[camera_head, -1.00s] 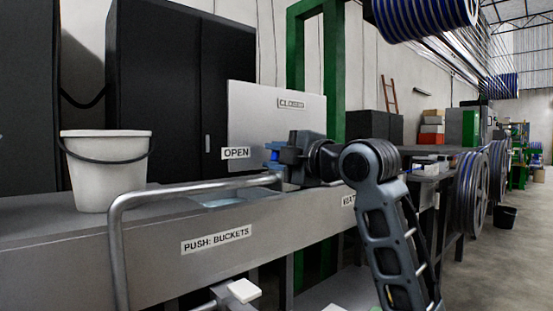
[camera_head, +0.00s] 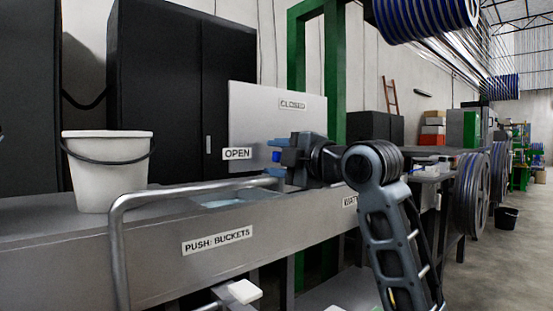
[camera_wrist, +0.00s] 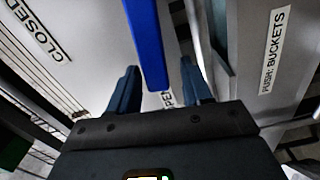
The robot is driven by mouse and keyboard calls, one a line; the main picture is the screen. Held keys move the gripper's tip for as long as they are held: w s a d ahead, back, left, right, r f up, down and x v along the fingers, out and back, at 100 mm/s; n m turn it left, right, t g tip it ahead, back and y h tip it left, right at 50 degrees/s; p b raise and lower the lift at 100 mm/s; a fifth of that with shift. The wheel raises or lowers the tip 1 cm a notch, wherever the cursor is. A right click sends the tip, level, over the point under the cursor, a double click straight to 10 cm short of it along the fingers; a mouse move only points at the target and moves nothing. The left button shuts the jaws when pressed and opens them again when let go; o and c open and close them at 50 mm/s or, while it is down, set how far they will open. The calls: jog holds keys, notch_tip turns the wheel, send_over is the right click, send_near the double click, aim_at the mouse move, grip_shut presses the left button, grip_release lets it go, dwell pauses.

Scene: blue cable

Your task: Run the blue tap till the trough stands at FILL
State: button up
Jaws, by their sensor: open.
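The blue tap handle (camera_head: 276,156) is a small patch by my gripper in the head view. In the wrist view the blue handle (camera_wrist: 146,42) is a long bar coming down from the top, its lower end between my fingers. My gripper (camera_wrist: 160,88) is open, with a finger on each side of the bar and gaps visible. In the head view my gripper (camera_head: 277,148) is in front of the pale panel, right of the OPEN label (camera_head: 237,154). The trough (camera_head: 150,245) has a light bluish surface (camera_head: 225,202) inside; its level and any FILL mark are not readable.
A white bucket (camera_head: 107,175) stands on the left. A grey tube rail (camera_head: 190,189) crosses in front of the trough opening. A CLOSED label (camera_head: 292,104) is high on the panel. The PUSH: BUCKETS label (camera_head: 217,240) is on the front, above a white pad (camera_head: 244,291).

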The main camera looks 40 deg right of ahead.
jog(key=s, duration=0.7)
jog(key=shift+s, duration=0.25)
jog(key=shift+d, duration=0.15)
dwell(6.9)
